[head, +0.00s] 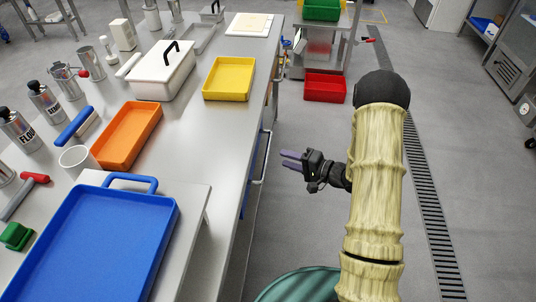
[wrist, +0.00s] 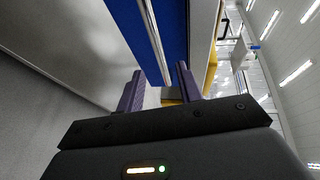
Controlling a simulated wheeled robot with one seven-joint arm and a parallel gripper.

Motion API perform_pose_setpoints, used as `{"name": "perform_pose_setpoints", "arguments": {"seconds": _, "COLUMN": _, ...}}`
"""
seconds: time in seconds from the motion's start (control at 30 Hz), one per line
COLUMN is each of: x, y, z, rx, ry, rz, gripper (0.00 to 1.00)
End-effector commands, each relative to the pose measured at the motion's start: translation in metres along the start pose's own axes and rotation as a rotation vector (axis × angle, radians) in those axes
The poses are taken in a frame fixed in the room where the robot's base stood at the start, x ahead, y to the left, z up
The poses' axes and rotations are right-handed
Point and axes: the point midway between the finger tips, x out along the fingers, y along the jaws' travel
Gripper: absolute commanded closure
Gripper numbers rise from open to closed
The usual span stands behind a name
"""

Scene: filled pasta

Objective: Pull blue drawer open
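The blue drawer's front (wrist: 190,30) shows in the wrist view as a blue panel, with a long silver bar handle (wrist: 152,38) along it. In the head view the handle (head: 265,160) sticks out from the right side of the workbench; little of the blue front shows there. My gripper (head: 284,160) is just right of the handle, its purple fingers pointing at the bench. In the wrist view the fingers (wrist: 158,85) are apart with nothing held, and the bar appears in line with the gap between them. The handle and fingers look apart in the head view.
The workbench (head: 205,130) holds a blue tray (head: 95,245), an orange tray (head: 128,133) and a yellow tray (head: 229,78). A red bin (head: 325,87) sits low beyond the bench's far right side. The floor right of my arm is clear, with a drain grate (head: 430,220).

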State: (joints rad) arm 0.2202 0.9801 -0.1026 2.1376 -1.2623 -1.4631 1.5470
Motion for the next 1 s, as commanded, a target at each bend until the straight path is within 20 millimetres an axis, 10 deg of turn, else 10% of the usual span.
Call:
{"name": "perform_pose_setpoints", "arguments": {"seconds": 0.4, "x": 0.07, "y": 0.001, "z": 0.001, "rx": -0.001, "ry": -0.002, "rz": -0.001, "gripper": 0.64}}
{"name": "perform_pose_setpoints", "arguments": {"seconds": 0.8, "x": 0.08, "y": 0.0, "z": 0.0, "rx": 0.0, "ry": 0.001, "rz": 0.0, "gripper": 0.64}}
{"name": "perform_pose_setpoints", "arguments": {"seconds": 1.0, "x": 0.08, "y": 0.0, "z": -0.001, "rx": 0.0, "ry": 0.003, "rz": 0.0, "gripper": 0.99}}
